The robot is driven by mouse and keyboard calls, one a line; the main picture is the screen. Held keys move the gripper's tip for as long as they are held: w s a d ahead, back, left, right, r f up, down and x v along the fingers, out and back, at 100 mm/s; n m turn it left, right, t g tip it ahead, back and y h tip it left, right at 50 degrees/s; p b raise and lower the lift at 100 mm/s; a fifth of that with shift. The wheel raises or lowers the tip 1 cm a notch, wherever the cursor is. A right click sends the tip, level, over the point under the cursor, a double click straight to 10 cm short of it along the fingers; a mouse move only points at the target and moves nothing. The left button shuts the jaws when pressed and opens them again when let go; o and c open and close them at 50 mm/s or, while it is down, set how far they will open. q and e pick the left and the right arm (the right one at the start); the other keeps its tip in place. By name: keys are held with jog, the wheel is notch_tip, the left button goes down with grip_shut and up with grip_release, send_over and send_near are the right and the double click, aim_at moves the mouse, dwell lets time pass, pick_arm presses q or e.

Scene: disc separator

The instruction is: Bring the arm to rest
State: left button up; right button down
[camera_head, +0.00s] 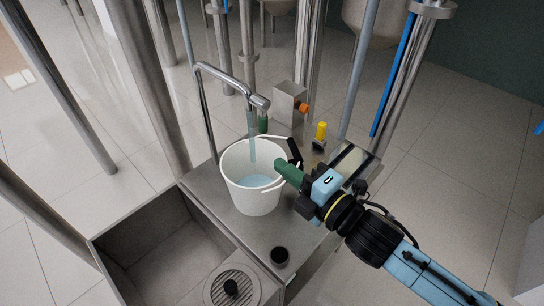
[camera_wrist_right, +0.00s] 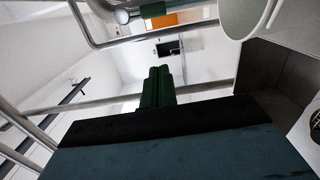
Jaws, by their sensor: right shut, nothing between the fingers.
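My right arm comes in from the lower right of the head view. My right gripper (camera_head: 284,170) has green fingers, shut with nothing between them. Its fingertips are at the right side of the white bucket (camera_head: 247,198), near the rim; I cannot tell if they touch it. In the right wrist view the closed fingers (camera_wrist_right: 160,70) show in the middle, and part of the white bucket (camera_wrist_right: 236,22) shows at the top right. The bucket stands upright on the steel bench and holds pale blue water. My left gripper is not in view.
A steel tap (camera_head: 222,75) arches over the bucket, with a blue stream below its spout. A steel box (camera_head: 289,100) with an orange part and a yellow-topped piece (camera_head: 320,131) stand behind. A sink (camera_head: 150,250) is at the lower left. Steel posts surround the bench.

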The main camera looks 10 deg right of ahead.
jog(key=s+d+f+m+g+h, duration=0.35)
jog(key=d+f+m+h, duration=0.4)
jog(key=m, duration=0.55)
jog(key=s+d+f+m+g+h, duration=0.1)
jog(key=s+d+f+m+g, duration=0.3)
jog(key=s, duration=0.4)
jog(key=s+d+f+m+g+h, duration=0.1)
jog(key=s+f+m+g, duration=0.4)
jog(key=s, duration=0.3)
jog(key=s+d+f+b+x, duration=0.1)
jog(key=s+x, duration=0.2)
jog(key=x, duration=0.9)
jog(key=s+b+x, duration=0.1)
jog(key=s+x, duration=0.1)
jog(key=x, duration=1)
jog(key=s+d+f+g+b, duration=0.1)
jog(key=s+d+f, duration=0.2)
jog(key=s+f, duration=1.5)
jog(key=shift+f+m+b, duration=0.3)
jog(key=shift+b, duration=0.05)
